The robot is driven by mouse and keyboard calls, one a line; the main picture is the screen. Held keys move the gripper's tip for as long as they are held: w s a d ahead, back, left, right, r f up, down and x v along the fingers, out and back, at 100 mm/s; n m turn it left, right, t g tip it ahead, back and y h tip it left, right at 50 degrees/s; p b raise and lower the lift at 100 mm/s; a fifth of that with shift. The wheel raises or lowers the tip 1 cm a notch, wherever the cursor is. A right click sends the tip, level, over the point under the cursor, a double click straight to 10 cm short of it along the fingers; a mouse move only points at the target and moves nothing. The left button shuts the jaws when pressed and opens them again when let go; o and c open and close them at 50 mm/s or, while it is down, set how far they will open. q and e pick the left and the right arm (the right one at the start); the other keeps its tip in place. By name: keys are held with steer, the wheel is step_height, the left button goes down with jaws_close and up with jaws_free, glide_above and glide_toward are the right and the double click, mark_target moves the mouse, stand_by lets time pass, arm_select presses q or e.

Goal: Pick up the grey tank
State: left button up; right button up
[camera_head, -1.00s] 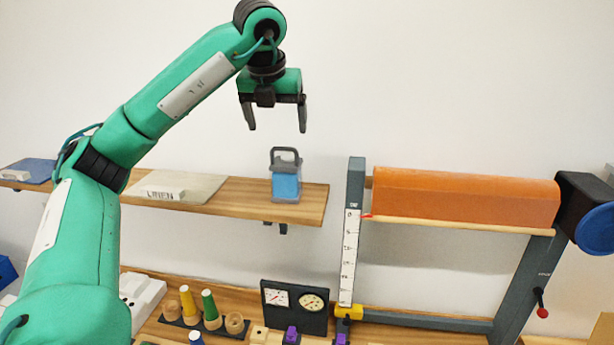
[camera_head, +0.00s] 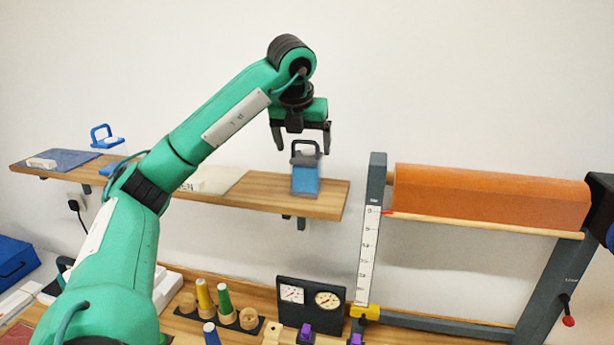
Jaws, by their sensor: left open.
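The grey tank (camera_head: 305,158) stands upright near the right end of the wooden shelf. It has a dark grey top with a loop handle, and its clear body shows blue inside. My left gripper (camera_head: 302,146) is open, pointing down, with its fingers at about the height of the tank's handle in the picture. One finger shows on each side of the handle. I cannot tell whether the fingers touch it. My right gripper is not in view.
The shelf (camera_head: 270,190) also holds a pale board and a blue mat (camera_head: 60,159). A frame with an orange roll (camera_head: 490,196) stands to the right. Below are gauges (camera_head: 310,300) and several colored cones (camera_head: 224,299).

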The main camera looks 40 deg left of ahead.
mark_target(307, 156)
arm_select(q)
steer(key=shift+p+x, duration=0.3)
steer(key=shift+x, duration=0.55)
steer(key=shift+w+a+f+p, duration=0.15)
steer(key=shift+w+f+p, duration=0.3)
steer(key=shift+f+p, duration=0.15)
steer(key=shift+w+a+f+p, duration=0.2)
steer(key=shift+w+f+p, duration=0.3)
steer(key=shift+f, duration=0.45)
steer(key=c, duration=1.2)
steer(key=shift+r, duration=0.2)
